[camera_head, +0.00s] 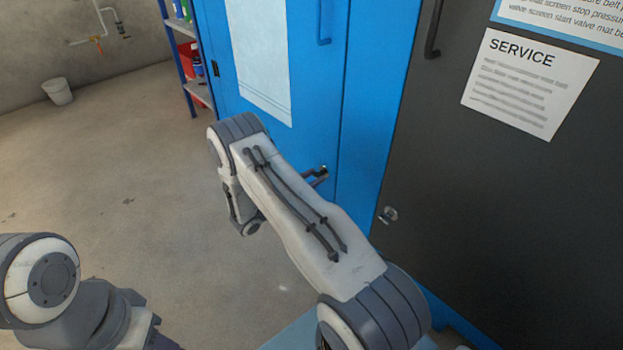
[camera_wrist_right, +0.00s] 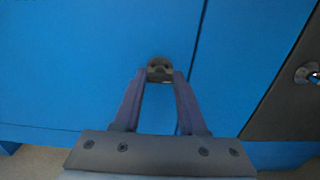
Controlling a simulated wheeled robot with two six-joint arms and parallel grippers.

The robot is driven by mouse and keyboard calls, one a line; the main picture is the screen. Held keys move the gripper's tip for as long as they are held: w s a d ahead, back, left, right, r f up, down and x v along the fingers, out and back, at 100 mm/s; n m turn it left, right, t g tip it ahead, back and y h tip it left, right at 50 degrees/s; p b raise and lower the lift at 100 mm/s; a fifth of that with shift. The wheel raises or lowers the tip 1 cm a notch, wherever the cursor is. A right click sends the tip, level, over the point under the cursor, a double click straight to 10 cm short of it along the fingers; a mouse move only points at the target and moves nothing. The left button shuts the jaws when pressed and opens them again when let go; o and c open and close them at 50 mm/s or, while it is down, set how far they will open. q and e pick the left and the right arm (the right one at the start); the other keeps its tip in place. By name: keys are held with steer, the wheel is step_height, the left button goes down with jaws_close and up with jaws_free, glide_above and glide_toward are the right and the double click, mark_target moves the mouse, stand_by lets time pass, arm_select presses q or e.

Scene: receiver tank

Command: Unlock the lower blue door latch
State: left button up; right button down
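The lower blue door latch (camera_wrist_right: 159,66) is a small metal fitting low on the blue door (camera_wrist_right: 90,50). In the right wrist view it sits between the tips of my right gripper (camera_wrist_right: 160,77), whose fingers close in on both its sides. In the head view my right forearm hides most of the gripper; the fingertips (camera_head: 318,177) show at the latch (camera_head: 323,170). My left gripper is out of the picture; only parts of my left arm show at the lower left.
A dark grey door (camera_head: 500,200) stands to the right, with its own metal latch (camera_head: 388,215) and a service notice (camera_head: 530,82). A shelf rack (camera_head: 183,60) stands left of the blue door. The floor on the left is clear.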

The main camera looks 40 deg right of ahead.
steer(key=n+p, duration=0.2)
steer(key=n, duration=0.1)
steer(key=shift+r+p, duration=0.15)
steer(key=shift+p, duration=0.25)
steer(key=n+p, duration=0.2)
steer(key=n, duration=0.2)
steer(key=shift+w+n, duration=0.1)
steer(key=shift+n, duration=0.2)
steer(key=n, duration=0.1)
steer(key=n+p, duration=0.1)
steer(key=n, duration=0.3)
steer(key=shift+f+p, duration=0.25)
steer(key=shift+p, duration=0.05)
steer(key=n, duration=0.5)
steer(key=shift+f, duration=0.1)
steer(key=shift+n, duration=0.4)
steer(key=shift+c, duration=2.3)
jaws_free()
steer(key=shift+w, duration=0.1)
